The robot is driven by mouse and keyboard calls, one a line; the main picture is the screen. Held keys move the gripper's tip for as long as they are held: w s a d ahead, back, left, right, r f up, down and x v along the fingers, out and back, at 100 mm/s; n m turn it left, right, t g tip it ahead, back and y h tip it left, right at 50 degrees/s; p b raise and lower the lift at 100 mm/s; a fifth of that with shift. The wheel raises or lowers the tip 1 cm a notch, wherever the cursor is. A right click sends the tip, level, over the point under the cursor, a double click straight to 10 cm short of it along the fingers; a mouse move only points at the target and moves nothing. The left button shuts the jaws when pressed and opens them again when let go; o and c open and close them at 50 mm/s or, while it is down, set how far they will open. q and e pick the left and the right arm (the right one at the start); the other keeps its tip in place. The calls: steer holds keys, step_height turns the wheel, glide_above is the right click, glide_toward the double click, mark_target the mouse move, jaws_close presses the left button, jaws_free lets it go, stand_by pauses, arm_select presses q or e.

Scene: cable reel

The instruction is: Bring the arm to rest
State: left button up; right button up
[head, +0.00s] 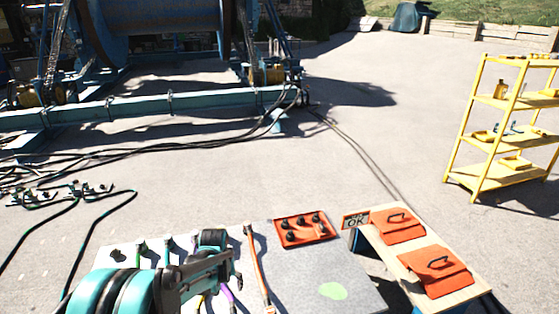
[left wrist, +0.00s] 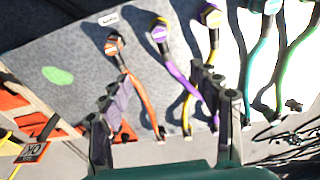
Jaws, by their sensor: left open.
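My left arm comes in from the lower left in the head view, and its gripper (head: 218,268) is over the grey table (head: 350,280). In the left wrist view the two fingers of my left gripper (left wrist: 165,95) stand wide apart, with nothing held. An orange cable (left wrist: 143,100) and a purple cable (left wrist: 180,75) show between and beyond the fingers, lying on the table. My right gripper is not in view.
Teal and green cables (left wrist: 255,50) lie beside the fingers. An orange panel with black knobs (head: 302,230) is at the table's back edge. A bench with orange cases (head: 435,270) and an OK sign (head: 356,221) stands right. A yellow shelf (head: 508,130) stands farther off.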

arm_select(q)
steer(key=s+r+m+t, duration=0.1)
steer(key=s+r+t, duration=0.2)
steer(key=s+r, duration=0.9)
steer(key=s+r+m+t, duration=0.1)
steer(key=s+r+t, duration=0.1)
steer(key=s, duration=0.9)
steer(key=shift+s+r+m+t, duration=0.25)
steer(key=shift+r+m+t, duration=0.05)
steer(key=shift+r, duration=0.25)
